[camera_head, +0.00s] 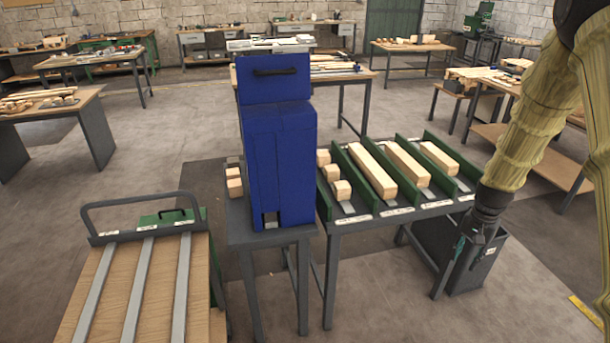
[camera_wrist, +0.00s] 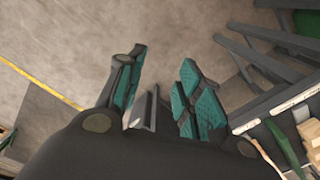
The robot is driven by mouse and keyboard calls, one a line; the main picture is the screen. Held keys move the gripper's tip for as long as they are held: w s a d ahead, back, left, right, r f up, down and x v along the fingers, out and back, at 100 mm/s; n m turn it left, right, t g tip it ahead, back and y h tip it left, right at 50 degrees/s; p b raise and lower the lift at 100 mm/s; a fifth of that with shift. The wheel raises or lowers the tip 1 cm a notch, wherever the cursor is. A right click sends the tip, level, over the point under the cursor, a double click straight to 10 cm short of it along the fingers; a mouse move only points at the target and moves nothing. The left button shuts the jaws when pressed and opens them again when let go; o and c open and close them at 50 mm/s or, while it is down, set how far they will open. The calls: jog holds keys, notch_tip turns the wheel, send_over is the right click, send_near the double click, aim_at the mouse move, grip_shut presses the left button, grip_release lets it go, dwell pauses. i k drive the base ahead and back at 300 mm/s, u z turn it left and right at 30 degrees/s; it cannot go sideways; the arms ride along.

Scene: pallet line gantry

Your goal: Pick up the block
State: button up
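Several pale wooden blocks are in view, and I cannot tell which one the task means. In the head view, small cube blocks (camera_head: 342,189) lie in the left lane of a green-walled rack table, with a long block (camera_head: 372,172) and shorter bars (camera_head: 405,162) in the lanes to the right. Small blocks (camera_head: 235,188) also sit on a stand left of the blue machine. My gripper (camera_head: 461,250) hangs at the right, beyond the rack's right end and apart from all blocks. In the wrist view, its teal-padded fingers (camera_wrist: 162,62) are spread, with nothing between them.
A tall blue machine (camera_head: 280,165) stands left of the rack table (camera_head: 400,213). A dark bin (camera_head: 488,265) is on the floor beside my gripper. A wooden pallet table with metal strips (camera_head: 140,290) is at front left. Workbenches line the back; open floor lies between.

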aim_at(231, 173)
jog(key=z, duration=0.35)
jog(key=i, duration=1.9)
jog(key=u, duration=2.55)
